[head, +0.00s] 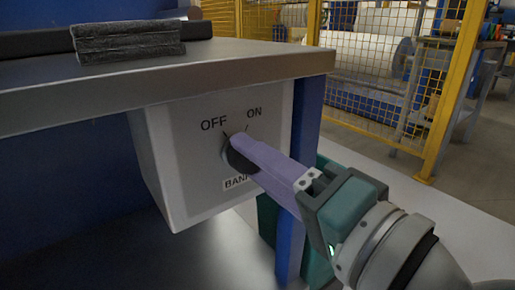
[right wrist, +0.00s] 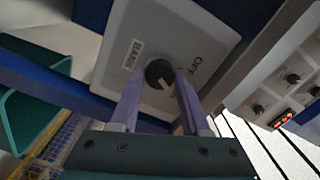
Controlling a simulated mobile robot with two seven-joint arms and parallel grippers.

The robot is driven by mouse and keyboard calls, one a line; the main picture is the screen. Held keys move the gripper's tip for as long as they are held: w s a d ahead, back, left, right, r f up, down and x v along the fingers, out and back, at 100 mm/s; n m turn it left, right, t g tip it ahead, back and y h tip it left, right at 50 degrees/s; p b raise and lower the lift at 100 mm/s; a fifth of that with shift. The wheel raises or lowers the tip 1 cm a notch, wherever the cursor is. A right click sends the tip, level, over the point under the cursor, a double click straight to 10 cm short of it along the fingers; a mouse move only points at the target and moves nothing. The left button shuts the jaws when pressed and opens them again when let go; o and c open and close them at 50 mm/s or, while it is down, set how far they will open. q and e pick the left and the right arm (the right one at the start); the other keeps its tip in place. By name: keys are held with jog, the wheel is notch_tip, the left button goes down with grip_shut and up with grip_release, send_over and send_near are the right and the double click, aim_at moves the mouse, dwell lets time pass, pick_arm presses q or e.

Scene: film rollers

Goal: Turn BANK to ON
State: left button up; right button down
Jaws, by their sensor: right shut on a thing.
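The BANK switch box (head: 185,165) is a pale grey box under the bench edge, with OFF and ON printed above a dark round knob (head: 238,158) and a BANK label (head: 235,184) below. My right gripper (head: 240,145) reaches in from the lower right with its purple fingers at the knob. In the right wrist view, the knob (right wrist: 160,73) sits between the two fingertips, and the gripper is shut on it. A pale mark shows on the knob's lower right there; the fingers hide much of the knob in the head view, so I cannot tell its exact setting. My left gripper is out of view.
The metal bench top (head: 150,75) overhangs the box, with a dark ribbed block (head: 128,42) on it. A blue post (head: 305,120) stands right of the box. A yellow mesh fence (head: 375,100) is behind. Another panel with knobs (right wrist: 265,85) shows in the right wrist view.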

jog(key=shift+m, duration=0.3)
jog(key=shift+c, duration=1.9)
grip_release()
jog(key=v, duration=1)
jog(key=shift+r+p, duration=0.1)
jog(key=shift+p, duration=0.25)
